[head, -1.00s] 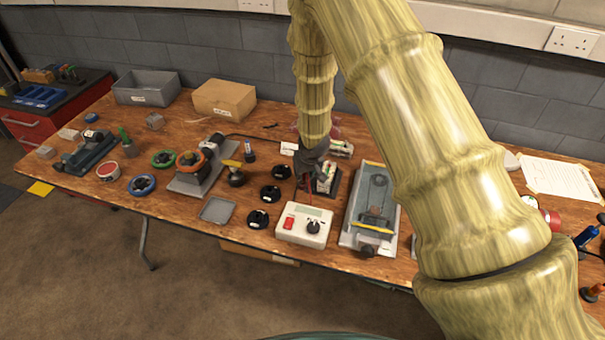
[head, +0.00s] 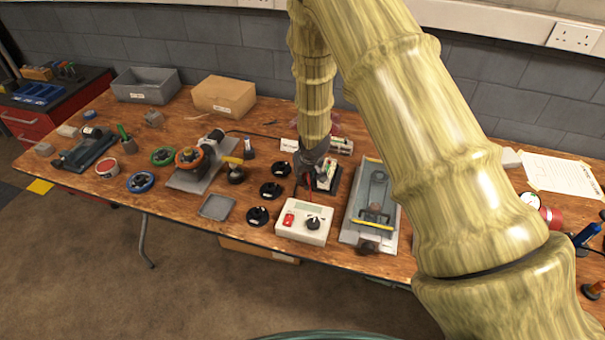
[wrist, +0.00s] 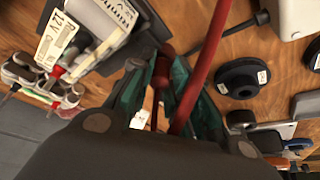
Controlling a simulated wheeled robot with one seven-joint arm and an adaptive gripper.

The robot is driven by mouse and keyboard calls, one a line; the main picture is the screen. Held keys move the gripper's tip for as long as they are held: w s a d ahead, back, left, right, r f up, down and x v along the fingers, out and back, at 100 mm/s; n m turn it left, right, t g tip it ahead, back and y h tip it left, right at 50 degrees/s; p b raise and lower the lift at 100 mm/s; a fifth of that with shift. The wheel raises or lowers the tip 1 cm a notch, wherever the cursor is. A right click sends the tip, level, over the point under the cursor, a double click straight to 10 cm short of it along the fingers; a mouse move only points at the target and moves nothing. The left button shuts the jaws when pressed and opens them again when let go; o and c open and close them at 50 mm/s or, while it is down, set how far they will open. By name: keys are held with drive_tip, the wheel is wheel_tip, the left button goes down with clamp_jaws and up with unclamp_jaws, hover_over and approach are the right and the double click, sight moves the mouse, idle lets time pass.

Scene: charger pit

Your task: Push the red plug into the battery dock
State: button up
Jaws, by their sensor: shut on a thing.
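My gripper (wrist: 160,85) is shut on the red plug (wrist: 162,68), which shows between the teal fingers in the wrist view. A red lead runs up from it past the right finger. The battery dock (wrist: 108,62), dark and holding a battery labelled 12V (wrist: 62,30), lies at the upper left, close beside the left finger. In the head view my gripper (head: 311,165) is over the left side of the dock (head: 331,183) and hides part of it. The plug's tip and any contact with a socket are hidden.
The white charger box (head: 304,222) with a red switch stands in front of the dock. Several black round pieces (head: 271,190) lie to its left. A grey tray with a yellow-edged device (head: 372,205) stands close on the right. A cardboard box (head: 224,96) stands behind.

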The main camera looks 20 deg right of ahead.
drive_tip(key=o, duration=0.9)
drive_tip(key=shift+o, duration=0.2)
drive_tip(key=shift+r, duration=0.1)
drive_tip(key=v, duration=0.7)
drive_tip(key=shift+s+r, duration=0.2)
drive_tip(key=shift+r, duration=0.15)
